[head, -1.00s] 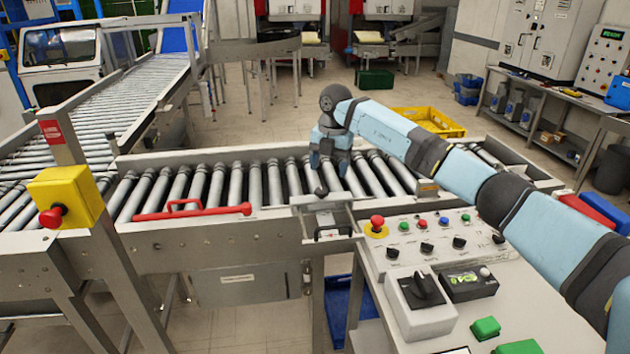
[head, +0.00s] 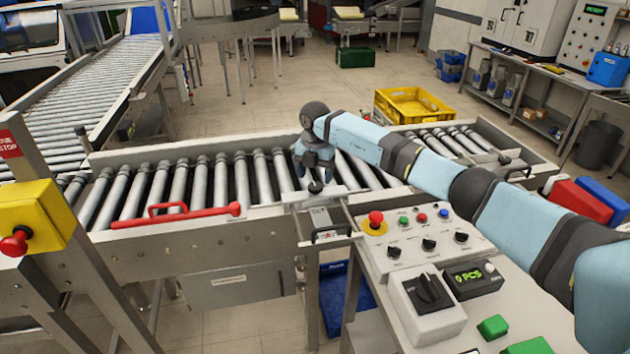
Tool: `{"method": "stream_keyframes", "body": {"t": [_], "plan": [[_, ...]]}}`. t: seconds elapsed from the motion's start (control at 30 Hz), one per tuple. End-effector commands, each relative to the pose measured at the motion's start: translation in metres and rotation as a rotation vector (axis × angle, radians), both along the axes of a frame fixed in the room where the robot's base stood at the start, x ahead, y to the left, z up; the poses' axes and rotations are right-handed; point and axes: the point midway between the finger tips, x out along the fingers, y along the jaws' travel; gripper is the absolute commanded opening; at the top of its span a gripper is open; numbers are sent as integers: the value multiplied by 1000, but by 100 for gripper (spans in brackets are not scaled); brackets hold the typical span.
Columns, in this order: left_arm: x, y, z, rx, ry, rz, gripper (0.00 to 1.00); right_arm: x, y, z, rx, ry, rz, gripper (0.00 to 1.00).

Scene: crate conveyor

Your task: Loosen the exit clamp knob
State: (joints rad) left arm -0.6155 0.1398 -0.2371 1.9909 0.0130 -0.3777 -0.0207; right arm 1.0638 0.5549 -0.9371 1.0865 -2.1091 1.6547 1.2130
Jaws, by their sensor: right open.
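The exit clamp knob (head: 315,187) is a small black round knob on a metal bracket (head: 312,199) at the near rail of the roller conveyor. My right gripper (head: 314,176) points down over the knob. Its fingers are apart, with the knob just below or between them; I cannot tell whether they touch it. The gripper's body hides part of the rollers behind. My left gripper is not in view.
A control panel (head: 407,263) with a red stop button (head: 376,219) and several small buttons stands just right of the clamp. A red handle bar (head: 175,215) runs along the near rail at left. A yellow crate (head: 447,120) sits on the floor behind.

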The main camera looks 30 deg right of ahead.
Motion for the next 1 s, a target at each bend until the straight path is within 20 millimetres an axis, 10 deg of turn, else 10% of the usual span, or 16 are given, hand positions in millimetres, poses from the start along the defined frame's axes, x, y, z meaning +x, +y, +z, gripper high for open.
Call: {"method": "stream_keyframes", "body": {"t": [0.57, 0.8, 1.0], "plan": [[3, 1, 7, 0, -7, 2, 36, 0, 0, -34, 1, -1, 0, 69], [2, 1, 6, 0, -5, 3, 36, 0, 0, -34, 1, 1, 0, 21], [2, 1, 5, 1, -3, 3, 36, 0, 0, -34, 1, 1, 6, 20]]}}
